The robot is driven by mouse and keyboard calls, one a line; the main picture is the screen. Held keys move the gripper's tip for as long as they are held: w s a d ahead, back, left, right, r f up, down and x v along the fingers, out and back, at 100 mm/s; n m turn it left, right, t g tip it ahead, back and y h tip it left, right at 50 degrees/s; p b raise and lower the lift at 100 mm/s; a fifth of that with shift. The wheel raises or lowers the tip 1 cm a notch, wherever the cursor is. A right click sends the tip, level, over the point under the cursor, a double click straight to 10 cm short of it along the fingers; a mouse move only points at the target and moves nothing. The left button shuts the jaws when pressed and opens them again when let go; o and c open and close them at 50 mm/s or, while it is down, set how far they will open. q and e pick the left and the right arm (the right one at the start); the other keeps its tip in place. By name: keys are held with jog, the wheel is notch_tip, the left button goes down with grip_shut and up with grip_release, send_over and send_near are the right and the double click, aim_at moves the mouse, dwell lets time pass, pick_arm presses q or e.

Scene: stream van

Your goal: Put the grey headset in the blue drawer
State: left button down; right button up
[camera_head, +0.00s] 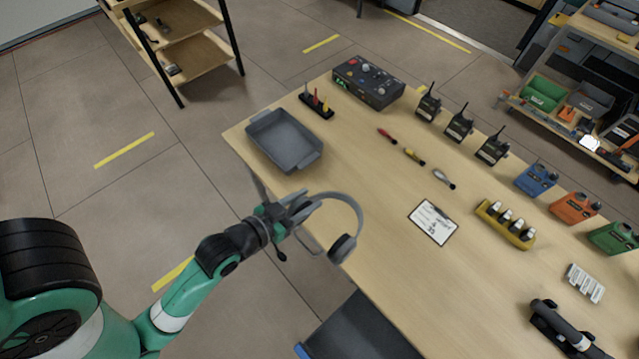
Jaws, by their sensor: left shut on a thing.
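The grey headset (359,212) is in my left gripper (298,208), which is shut on its headband. It is held in the air over the front left edge of the table, with one ear cup (342,248) hanging down and a thin mic boom curving below. A dark drawer (362,330) with a blue corner sticks out from under the table's edge at the bottom, below and to the right of the headset; most of it is cut off by the frame. My right gripper is not in view.
On the wooden table (380,185) stand a grey tray (285,140), a control box (368,82), several radios, screwdrivers, a card (433,222), a yellow battery holder (505,225) and a black-and-grey tool (565,328). Shelves stand behind. The table's front middle is clear.

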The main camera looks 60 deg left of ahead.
pick_arm(q)
jog(key=shift+s+d+r, duration=0.25)
jog(key=shift+s+r, duration=0.05)
jog(key=shift+s, duration=0.2)
